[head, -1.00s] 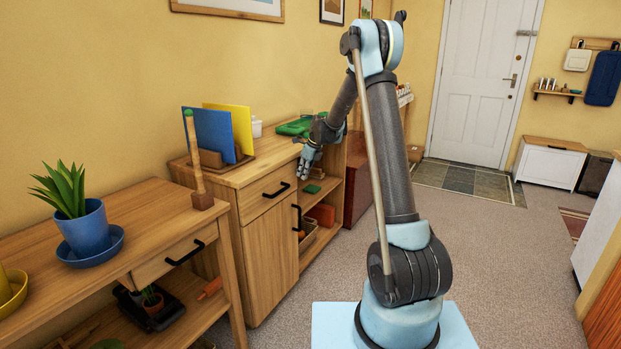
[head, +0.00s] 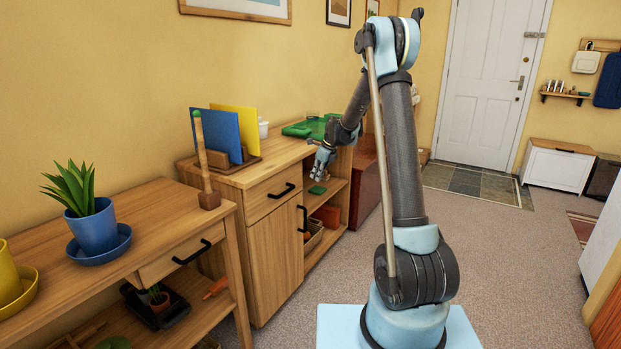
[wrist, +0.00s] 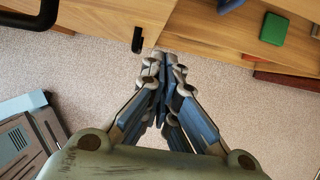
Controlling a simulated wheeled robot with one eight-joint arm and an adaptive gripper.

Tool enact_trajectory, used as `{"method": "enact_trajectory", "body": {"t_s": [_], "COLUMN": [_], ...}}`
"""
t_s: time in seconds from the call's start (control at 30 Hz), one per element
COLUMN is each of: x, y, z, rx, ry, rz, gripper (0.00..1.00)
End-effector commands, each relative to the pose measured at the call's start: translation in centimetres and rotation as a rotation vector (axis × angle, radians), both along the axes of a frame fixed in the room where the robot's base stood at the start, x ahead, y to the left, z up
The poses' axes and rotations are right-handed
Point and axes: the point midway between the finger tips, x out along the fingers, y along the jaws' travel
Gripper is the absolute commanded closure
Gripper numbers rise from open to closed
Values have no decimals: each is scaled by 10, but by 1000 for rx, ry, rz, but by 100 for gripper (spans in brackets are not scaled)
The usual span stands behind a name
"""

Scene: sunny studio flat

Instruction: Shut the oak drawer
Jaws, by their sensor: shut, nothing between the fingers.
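Two wooden drawers with black bar handles show in the head view. One drawer (head: 273,195) is at the top of the wooden cabinet (head: 276,262); the other (head: 180,254) is under the top of the nearer wooden table (head: 160,205). Both fronts look about flush, and I cannot tell whether either stands slightly open. My gripper (head: 319,172) is shut and empty, to the right of the cabinet drawer, in front of the open shelves. In the wrist view my gripper (wrist: 163,62) is over carpet, close to the wooden front and apart from a black handle (wrist: 137,40).
A potted plant (head: 93,226) and a wooden-handled tool (head: 204,165) stand on the table. Blue and yellow boards (head: 222,131) and a green tray (head: 306,129) are on the cabinet. The cabinet door's handle (head: 303,218) sticks out below its drawer.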

Motion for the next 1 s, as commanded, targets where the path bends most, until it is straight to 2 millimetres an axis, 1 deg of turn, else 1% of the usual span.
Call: {"method": "enact_trajectory", "body": {"t_s": [0.03, 0.33, 0.5, 0.67, 0.77, 0.83, 1.0], "x": [-2, -13, -16, -20, -31, -45, -88], "y": [-1, -19, -26, -29, -36, -43, -65], "z": [11, 61, 79, 87, 95, 102, 122], "rx": [0, 0, -1, -4, -19, -37, -97], "ry": [0, 2, 2, -1, -16, -34, -90], "rz": [1, 2, 2, 11, 49, 97, 259], "gripper": [100, 100, 100, 100, 100, 100, 100]}}
